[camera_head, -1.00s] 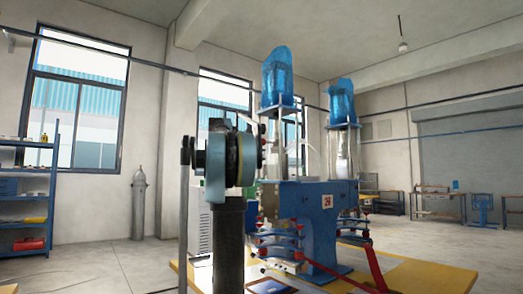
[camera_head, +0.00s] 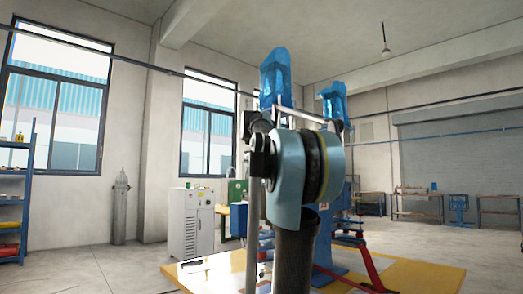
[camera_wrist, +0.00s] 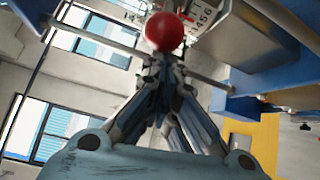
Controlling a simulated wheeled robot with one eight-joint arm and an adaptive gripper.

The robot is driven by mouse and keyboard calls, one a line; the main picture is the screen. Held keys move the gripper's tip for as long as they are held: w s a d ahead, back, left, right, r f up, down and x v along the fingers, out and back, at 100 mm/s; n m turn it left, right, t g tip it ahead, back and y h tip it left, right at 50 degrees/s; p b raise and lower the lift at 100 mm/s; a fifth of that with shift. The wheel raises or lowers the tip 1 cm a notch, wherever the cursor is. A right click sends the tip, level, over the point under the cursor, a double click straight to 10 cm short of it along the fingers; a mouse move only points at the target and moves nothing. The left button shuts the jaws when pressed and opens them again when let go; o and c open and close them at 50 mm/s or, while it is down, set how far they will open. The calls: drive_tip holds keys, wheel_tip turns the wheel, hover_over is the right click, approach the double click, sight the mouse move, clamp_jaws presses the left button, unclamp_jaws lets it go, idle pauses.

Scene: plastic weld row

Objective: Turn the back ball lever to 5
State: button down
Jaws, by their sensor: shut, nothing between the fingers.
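In the wrist view a glossy red ball (camera_wrist: 165,32) shows at the top middle. A white dial plate with black numbers (camera_wrist: 203,16), among them 4, 5 and 6, lies just behind it to the right. My gripper (camera_wrist: 162,62) is shut and empty, its fingertips just below the ball in the picture. I cannot tell whether they touch it, nor which ball lever this is. The lever's rod is not clear. In the head view my arm hides the gripper, the lever and much of the blue welding machine (camera_head: 336,205).
The machine stands on a yellow platform (camera_head: 425,274), also in the wrist view (camera_wrist: 262,140). Blue and grey machine parts (camera_wrist: 250,40) sit close right of the gripper. A white cabinet (camera_head: 190,222) and a gas cylinder (camera_head: 121,207) stand at the left. Floor at the left is clear.

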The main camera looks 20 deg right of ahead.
drive_tip(key=shift+s+d, duration=0.6)
drive_tip(key=shift+s, duration=0.1)
drive_tip(key=shift+s, duration=0.1)
